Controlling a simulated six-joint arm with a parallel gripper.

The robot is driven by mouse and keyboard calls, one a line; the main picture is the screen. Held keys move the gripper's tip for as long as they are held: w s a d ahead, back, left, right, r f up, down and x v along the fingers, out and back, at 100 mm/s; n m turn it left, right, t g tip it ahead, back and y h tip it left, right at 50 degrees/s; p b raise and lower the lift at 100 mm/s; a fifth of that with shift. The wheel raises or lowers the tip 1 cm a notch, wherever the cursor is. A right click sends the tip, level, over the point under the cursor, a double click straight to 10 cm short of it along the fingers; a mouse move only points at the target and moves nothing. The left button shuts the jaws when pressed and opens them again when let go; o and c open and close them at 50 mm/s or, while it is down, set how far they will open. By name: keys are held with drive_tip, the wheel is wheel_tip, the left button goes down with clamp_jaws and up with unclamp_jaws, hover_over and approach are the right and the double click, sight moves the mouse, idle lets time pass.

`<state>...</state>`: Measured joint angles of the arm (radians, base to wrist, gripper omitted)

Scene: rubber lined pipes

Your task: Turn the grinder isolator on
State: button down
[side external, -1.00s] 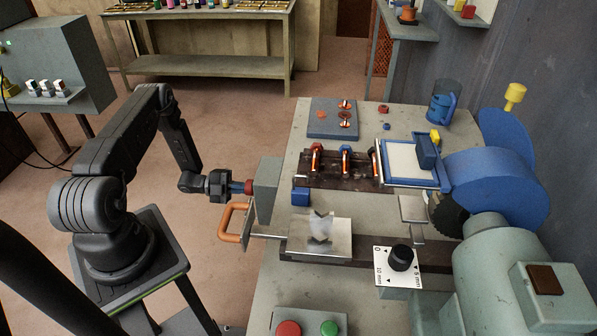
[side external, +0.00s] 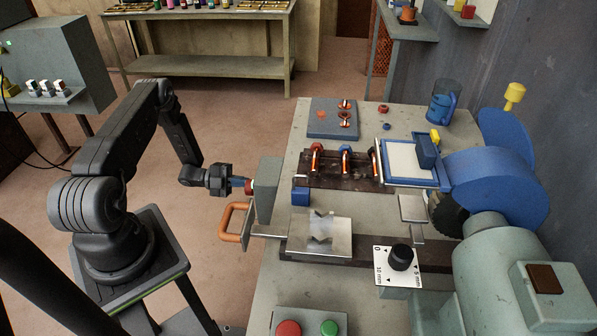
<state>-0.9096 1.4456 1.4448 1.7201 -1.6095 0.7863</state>
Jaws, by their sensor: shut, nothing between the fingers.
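The grinder isolator is a grey box (side external: 268,190) at the left edge of the bench, with a small red knob (side external: 250,187) on its left face. A small pale spot shows at the knob's upper edge. My gripper (side external: 243,185) points right at the knob from the left, with blue fingers. The fingers are shut with nothing between them, and their tips are at or very near the knob. I cannot tell whether they touch it. The knob's face and its on or off marking are turned away or too small to read.
An orange handle (side external: 232,222) sticks out just below my gripper. A blue block (side external: 300,196) and a rack of orange-banded pipes (side external: 345,160) lie right of the box. Red (side external: 288,328) and green (side external: 329,327) buttons are at the front.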

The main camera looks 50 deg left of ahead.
drive_tip(key=shift+t, duration=0.3)
drive_tip(key=v, duration=0.5)
drive_tip(key=shift+w+a+r, duration=0.1)
drive_tip(key=shift+w+a, duration=0.3)
